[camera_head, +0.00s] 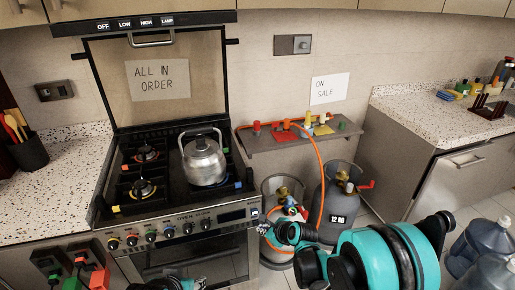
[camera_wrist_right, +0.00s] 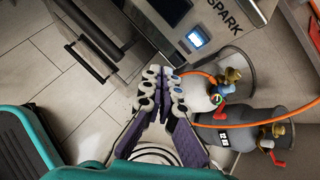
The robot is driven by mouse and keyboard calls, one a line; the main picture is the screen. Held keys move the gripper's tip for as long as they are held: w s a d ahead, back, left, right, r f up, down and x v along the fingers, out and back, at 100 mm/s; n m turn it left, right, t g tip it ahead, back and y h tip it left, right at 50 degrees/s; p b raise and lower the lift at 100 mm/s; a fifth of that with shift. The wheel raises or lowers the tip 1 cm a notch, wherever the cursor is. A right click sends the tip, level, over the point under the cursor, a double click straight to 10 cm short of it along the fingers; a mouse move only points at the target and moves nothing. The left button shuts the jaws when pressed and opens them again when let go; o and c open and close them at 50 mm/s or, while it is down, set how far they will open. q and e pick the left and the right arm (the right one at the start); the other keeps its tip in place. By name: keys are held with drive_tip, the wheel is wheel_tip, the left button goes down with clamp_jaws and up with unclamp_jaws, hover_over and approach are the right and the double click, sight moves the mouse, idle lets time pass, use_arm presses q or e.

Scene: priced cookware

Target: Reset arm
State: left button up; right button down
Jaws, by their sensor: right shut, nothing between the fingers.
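My right arm (camera_head: 385,255) comes in from the lower right in the head view, teal and black. Its gripper (camera_head: 266,229) is beside the stove's front right corner, in front of the gas cylinders. In the right wrist view the right gripper (camera_wrist_right: 163,76) has its fingers together with nothing between them, above the tiled floor. A small teal and black part shows at the bottom edge of the head view, left of centre; no left fingers can be made out.
The stove (camera_head: 190,228) bears a kettle (camera_head: 204,160). Two gas cylinders, a nearer one (camera_wrist_right: 196,90) and a grey one (camera_head: 335,210), stand beside it with an orange hose (camera_head: 321,180). A shelf (camera_head: 262,147) hangs above. Water jugs (camera_head: 468,245) stand at the right.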

drive_tip(key=s+d+r+n+h, duration=0.3)
drive_tip(key=s+d+r+n, duration=0.6)
drive_tip(key=s+r+n, duration=0.35)
drive_tip(key=s+d+n+h, duration=0.1)
drive_tip(key=s+d+n, duration=0.3)
drive_tip(key=s+n, duration=0.2)
drive_tip(key=s+d+n+h, duration=0.1)
drive_tip(key=s+d+n, duration=0.3)
drive_tip(key=s+n, duration=0.2)
drive_tip(key=shift+s+r+g+h, duration=0.25)
drive_tip(key=shift+s+g+h, duration=0.05)
drive_tip(key=shift+s, duration=0.65)
